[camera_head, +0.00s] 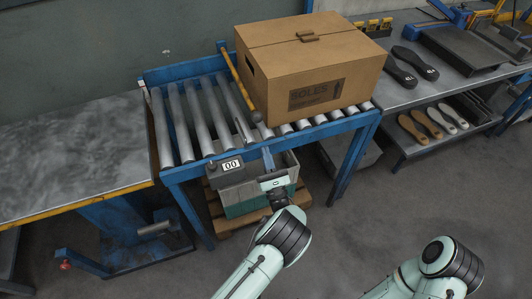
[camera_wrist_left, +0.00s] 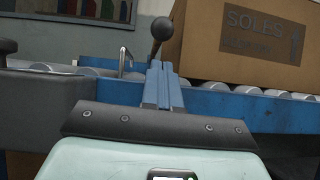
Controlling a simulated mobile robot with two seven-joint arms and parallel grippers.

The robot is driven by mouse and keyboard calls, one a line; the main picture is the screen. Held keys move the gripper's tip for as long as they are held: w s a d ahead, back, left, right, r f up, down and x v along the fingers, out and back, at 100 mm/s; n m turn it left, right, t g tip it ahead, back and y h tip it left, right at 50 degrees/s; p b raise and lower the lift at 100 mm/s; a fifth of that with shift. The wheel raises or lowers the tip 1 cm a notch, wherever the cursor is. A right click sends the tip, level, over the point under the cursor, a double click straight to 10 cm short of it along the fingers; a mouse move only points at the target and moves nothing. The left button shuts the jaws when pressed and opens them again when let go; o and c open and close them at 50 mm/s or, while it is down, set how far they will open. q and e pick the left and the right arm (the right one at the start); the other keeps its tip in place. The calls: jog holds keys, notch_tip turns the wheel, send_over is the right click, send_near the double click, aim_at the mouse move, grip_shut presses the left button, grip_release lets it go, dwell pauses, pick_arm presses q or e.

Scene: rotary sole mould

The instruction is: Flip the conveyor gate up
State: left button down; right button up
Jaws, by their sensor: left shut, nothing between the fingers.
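The conveyor gate (camera_head: 238,82) looks like a yellow bar lying lengthwise over the rollers, just left of the cardboard box. A dark ball knob (camera_head: 256,116) is at its near end. The knob (camera_wrist_left: 162,28) also shows in the left wrist view, on a thin rod rising beyond my fingertips. My left gripper (camera_head: 267,157) is at the conveyor's front edge, just below the knob. Its blue fingers (camera_wrist_left: 161,84) are shut and empty, pointing at the rod; I cannot tell whether they touch it. My right gripper is out of view.
The cardboard box (camera_head: 318,70) marked SOLES stands on the roller conveyor (camera_head: 190,122). A grey counter box (camera_head: 229,167) reading 00 hangs on the front rail, left of my left gripper. A grey crate (camera_head: 243,204) stands below. A metal table (camera_head: 70,155) is at left.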

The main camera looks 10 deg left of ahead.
pick_arm(q)
jog(key=x, duration=0.7)
jog(key=shift+w+a+r, duration=0.1)
jog(key=shift+w, duration=0.05)
